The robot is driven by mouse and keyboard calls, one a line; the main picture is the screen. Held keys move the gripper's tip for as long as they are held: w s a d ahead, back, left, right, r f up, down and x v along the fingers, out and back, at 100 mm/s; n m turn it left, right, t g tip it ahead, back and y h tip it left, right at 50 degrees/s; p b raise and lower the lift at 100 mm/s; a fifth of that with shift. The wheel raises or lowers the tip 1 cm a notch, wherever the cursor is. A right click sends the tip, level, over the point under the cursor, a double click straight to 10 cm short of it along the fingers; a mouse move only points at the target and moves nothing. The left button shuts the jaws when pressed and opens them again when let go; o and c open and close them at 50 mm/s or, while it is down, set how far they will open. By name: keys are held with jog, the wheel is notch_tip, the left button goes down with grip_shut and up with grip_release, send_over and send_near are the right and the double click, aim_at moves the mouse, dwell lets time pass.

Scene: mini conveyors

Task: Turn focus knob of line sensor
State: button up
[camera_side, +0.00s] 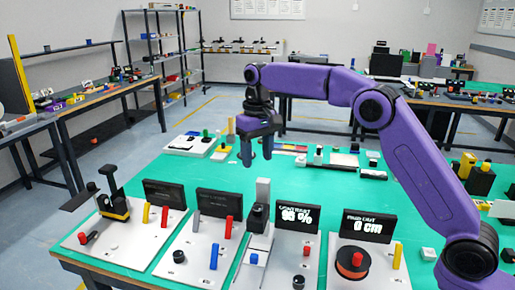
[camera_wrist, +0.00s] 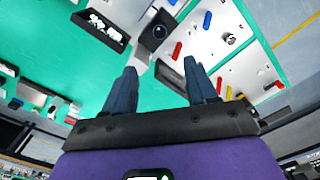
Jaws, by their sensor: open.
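The likely line sensor is a black block with a round dark cap (camera_side: 258,216) on a light grey rail, in front of a tall grey post. In the wrist view this black block (camera_wrist: 157,28) shows a round ring on its face; I cannot tell for sure whether that ring is the focus knob. Beside it a black display (camera_side: 297,217) reads "CONTRAST" and what looks like 36 %. My gripper (camera_side: 258,157) is open and empty, fingers pointing down, well above and behind the sensor.
To the right, a display (camera_side: 368,226) reads 0 CM behind an orange-topped spool (camera_side: 352,262). To the left stand dark displays and white panels with red, blue and yellow levers. The green table (camera_side: 320,195) is clear beneath my gripper.

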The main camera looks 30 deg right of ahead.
jog(key=shift+r, duration=0.75)
jog(key=s+f+n, duration=0.1)
jog(key=s+n, duration=0.5)
jog(key=s, duration=1.3)
jog(key=s+d+f+n, duration=0.1)
jog(key=s+d+f, duration=0.1)
jog(key=s+d, duration=0.2)
jog(key=s+d+f+n, duration=0.2)
jog(key=s+d+f, duration=0.1)
jog(key=s, duration=0.8)
jog(key=s+d+f+n, duration=0.2)
jog(key=s+d, duration=0.3)
jog(key=s, duration=0.3)
jog(key=shift+s+d+f, duration=0.2)
jog(key=shift+f, duration=0.2)
